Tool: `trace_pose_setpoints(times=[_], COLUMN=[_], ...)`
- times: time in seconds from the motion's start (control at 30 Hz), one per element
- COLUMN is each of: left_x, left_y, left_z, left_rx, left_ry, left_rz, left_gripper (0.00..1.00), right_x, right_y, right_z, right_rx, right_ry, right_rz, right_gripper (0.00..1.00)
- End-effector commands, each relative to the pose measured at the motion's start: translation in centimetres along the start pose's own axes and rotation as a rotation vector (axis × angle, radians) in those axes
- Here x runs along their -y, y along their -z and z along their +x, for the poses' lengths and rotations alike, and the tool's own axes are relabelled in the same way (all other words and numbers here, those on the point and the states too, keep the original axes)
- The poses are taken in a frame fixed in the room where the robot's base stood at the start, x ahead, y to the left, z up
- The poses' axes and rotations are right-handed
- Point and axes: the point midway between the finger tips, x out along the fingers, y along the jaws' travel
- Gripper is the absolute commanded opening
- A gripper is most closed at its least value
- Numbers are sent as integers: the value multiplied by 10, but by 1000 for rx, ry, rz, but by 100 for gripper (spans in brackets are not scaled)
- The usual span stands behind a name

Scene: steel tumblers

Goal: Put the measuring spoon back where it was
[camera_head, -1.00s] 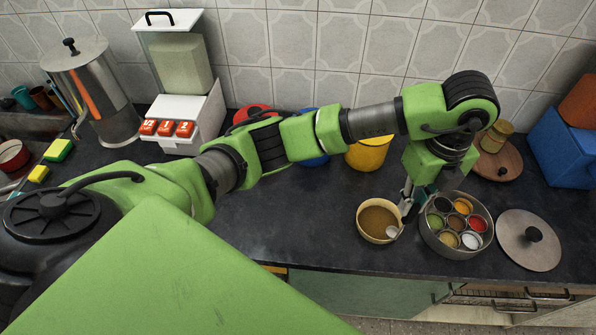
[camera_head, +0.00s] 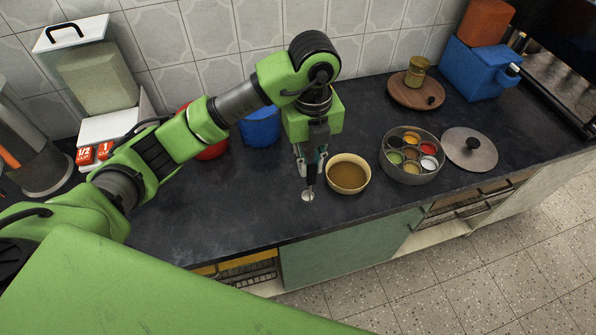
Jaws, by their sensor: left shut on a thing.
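My left gripper (camera_head: 310,178) points down over the dark counter, just left of a cream bowl (camera_head: 335,189) of brown powder. It is shut on the measuring spoon (camera_head: 308,195), whose small silvery round end shows below the fingers. The spoon is outside the bowl, near its left side. I cannot tell whether it touches the counter. The fingers hide most of its handle. A round steel spice box (camera_head: 414,179) with several small cups of coloured spices stands open right of the bowl. My right gripper is not in view.
The steel lid (camera_head: 470,149) lies right of the spice box. A wooden board (camera_head: 415,97) with a jar (camera_head: 416,70) and a blue box (camera_head: 478,70) stand behind. A blue container (camera_head: 260,128) stands behind my arm. The counter left of the gripper is clear.

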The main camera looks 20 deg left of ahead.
Motion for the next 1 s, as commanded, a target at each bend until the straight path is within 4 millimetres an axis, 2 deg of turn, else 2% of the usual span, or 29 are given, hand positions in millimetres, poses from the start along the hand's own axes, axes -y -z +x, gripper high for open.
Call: trace_pose_setpoints(times=[0.03,0.23,0.43,0.63,1.0], left_x=[-4,-12,-17,-17,-16], left_y=[-4,-26,-36,-36,-37], left_z=[14,37,51,76,85], left_rx=[-10,-4,-5,-5,-2], left_ry=[-4,-3,-4,-3,-1], left_rz=[-1,0,0,2,4], left_gripper=[0,0,0,0,0], right_x=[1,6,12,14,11], right_y=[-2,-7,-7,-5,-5], right_z=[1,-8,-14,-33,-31], right_rx=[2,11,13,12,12], right_ry=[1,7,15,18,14], right_rz=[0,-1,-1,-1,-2], right_gripper=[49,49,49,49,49])
